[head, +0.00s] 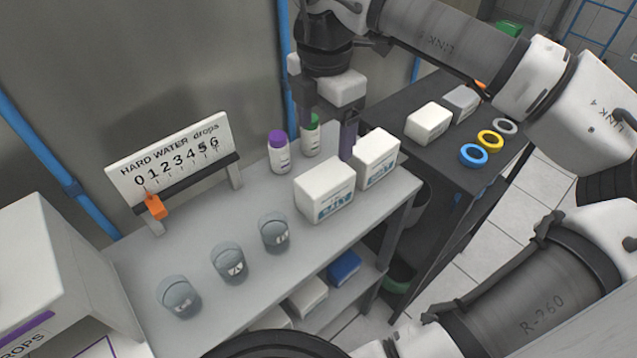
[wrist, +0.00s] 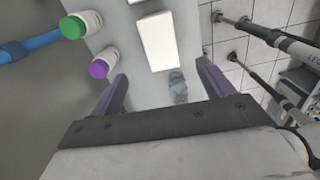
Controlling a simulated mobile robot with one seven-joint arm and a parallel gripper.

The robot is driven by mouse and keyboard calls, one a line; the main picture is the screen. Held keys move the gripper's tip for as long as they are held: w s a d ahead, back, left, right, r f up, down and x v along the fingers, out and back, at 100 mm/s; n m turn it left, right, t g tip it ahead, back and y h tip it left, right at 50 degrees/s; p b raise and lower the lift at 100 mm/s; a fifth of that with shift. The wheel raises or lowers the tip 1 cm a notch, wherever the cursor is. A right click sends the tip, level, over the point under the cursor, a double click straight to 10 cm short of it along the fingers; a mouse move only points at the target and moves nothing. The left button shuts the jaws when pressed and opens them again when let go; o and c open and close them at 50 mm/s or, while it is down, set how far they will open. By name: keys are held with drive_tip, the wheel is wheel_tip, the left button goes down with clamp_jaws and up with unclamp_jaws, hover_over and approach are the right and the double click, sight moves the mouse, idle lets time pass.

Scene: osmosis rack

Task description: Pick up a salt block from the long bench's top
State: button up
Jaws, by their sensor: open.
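Two white salt blocks with blue print stand side by side on the long grey bench's top (head: 190,258), the left one (head: 323,192) and the right one (head: 377,160). My gripper (head: 328,122) is open and empty, pointing down above the bench's right end, by the right block. In the wrist view its purple fingers (wrist: 163,88) stand apart. A white block (wrist: 157,40) lies beyond the gap between them, and a sliver of another white shape shows at the top edge. I see no contact with a block.
A purple-capped bottle (head: 279,153) and a green-capped bottle (head: 311,136) stand behind the blocks. Several glasses, such as one clear glass (head: 274,233), line the front left. A number sign (head: 172,160) stands at the back. A dark bench (head: 440,160) holds blocks and rings.

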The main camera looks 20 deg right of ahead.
sight(325, 175)
wheel_tip(325, 175, down, 8)
drive_tip(key=shift+s+r+p, duration=0.1)
drive_tip(key=shift+s+p, duration=0.05)
drive_tip(key=shift+p, duration=0.45)
drive_tip(key=shift+d+f+p, duration=0.2)
drive_tip(key=shift+f+p, duration=0.8)
drive_tip(key=shift+f, duration=1.7)
drive_tip(key=shift+c, duration=0.4)
drive_tip(key=shift+w+r, duration=0.1)
drive_tip(key=shift+w, duration=0.1)
clamp_jaws()
